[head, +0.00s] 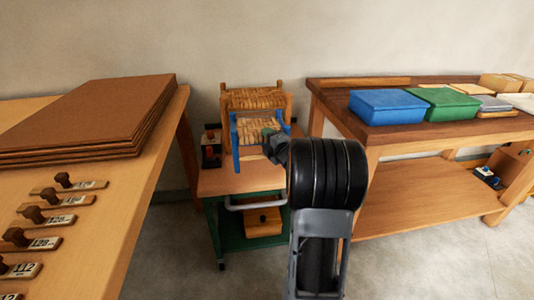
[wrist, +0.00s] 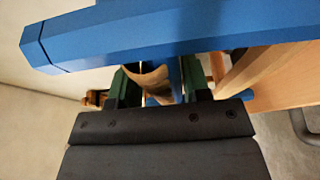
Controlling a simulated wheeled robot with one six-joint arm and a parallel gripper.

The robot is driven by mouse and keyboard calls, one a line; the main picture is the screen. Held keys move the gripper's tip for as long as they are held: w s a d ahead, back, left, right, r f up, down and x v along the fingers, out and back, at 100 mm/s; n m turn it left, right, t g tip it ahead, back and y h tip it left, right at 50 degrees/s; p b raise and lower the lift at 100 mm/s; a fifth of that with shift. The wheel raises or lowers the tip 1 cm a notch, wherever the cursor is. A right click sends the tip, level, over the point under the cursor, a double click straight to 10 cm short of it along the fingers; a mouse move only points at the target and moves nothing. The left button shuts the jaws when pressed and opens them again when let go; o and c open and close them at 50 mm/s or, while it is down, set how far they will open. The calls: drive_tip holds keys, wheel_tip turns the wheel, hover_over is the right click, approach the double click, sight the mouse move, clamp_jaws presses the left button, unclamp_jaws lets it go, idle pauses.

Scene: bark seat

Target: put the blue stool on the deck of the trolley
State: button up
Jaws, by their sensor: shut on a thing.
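The blue stool (head: 235,143), with a woven bark seat, is upright over the deck of the trolley (head: 222,183). Its left leg reaches down to the deck in the picture; I cannot tell whether it touches. My gripper (head: 270,141) is shut on the blue stool at its near right side. In the wrist view the gripper's dark green fingers (wrist: 157,85) reach under a blue rail of the stool (wrist: 170,30), which crosses close to the camera. What lies between the fingertips is partly hidden. My arm hides the deck's right side.
A natural wood stool (head: 256,97) with a woven seat stands right behind the blue one. Small dark items (head: 210,150) sit at the deck's back left. A grey handle (head: 250,204) fronts the trolley. Tables stand on both sides, with brown sheets (head: 95,115) and a blue box (head: 387,106).

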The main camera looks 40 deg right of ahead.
drive_tip(key=shift+w+d+f+b, duration=0.15)
drive_tip(key=shift+w+d+f, duration=0.15)
drive_tip(key=shift+f, duration=0.2)
drive_tip(key=shift+w+d+f+b, duration=0.2)
drive_tip(key=shift+d+f, duration=0.15)
drive_tip(key=shift+f, duration=0.15)
drive_tip(key=shift+w+d+f+b, duration=0.1)
drive_tip(key=shift+f+b, duration=0.3)
drive_tip(key=shift+f, duration=1.3)
drive_tip(key=o, duration=1.2)
drive_tip(key=s, duration=0.4)
drive_tip(key=s+p, duration=0.1)
drive_tip(key=s, duration=0.3)
drive_tip(key=s+a, duration=0.1)
drive_tip(key=s, duration=0.3)
drive_tip(key=shift+p, duration=0.3)
